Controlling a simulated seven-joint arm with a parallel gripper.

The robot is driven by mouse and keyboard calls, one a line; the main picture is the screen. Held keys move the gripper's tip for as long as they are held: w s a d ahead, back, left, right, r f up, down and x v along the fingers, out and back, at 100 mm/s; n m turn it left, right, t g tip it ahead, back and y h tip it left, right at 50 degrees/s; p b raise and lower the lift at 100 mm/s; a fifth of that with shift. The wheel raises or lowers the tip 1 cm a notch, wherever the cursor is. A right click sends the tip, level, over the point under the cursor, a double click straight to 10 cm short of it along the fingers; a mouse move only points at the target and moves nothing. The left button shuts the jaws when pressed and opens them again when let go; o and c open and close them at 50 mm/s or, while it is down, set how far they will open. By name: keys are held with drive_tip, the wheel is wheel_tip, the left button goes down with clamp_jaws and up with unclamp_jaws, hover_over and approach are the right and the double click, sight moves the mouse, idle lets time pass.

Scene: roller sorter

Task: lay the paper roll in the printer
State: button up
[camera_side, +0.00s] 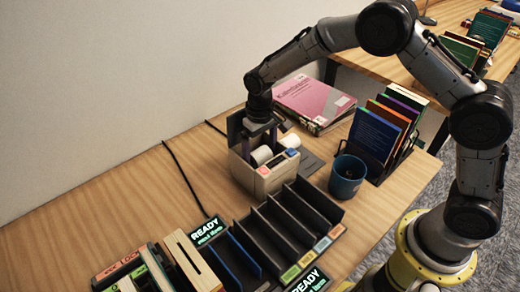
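The beige printer (264,180) stands on the wooden table, with its lid raised at the back. A white paper roll (262,155) shows at the printer's open top, inside or just over its bay. My gripper (259,149) points straight down into the printer from above. Its two dark purple fingers are apart, one on each side of the roll in the picture. The fingertips are hidden by the printer's walls, so I cannot tell whether they touch the roll. A second white rounded piece (291,141) shows just behind the printer's right side.
A blue mug (347,176) stands right of the printer. Books in a rack (380,130) and a pink book stack (314,103) are behind it. The black sorter (290,230) with coloured labels is close in front.

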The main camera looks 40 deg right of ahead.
wheel_tip(320, 180, up, 14)
idle(0.6)
drive_tip(key=shift+f, duration=0.1)
idle(0.4)
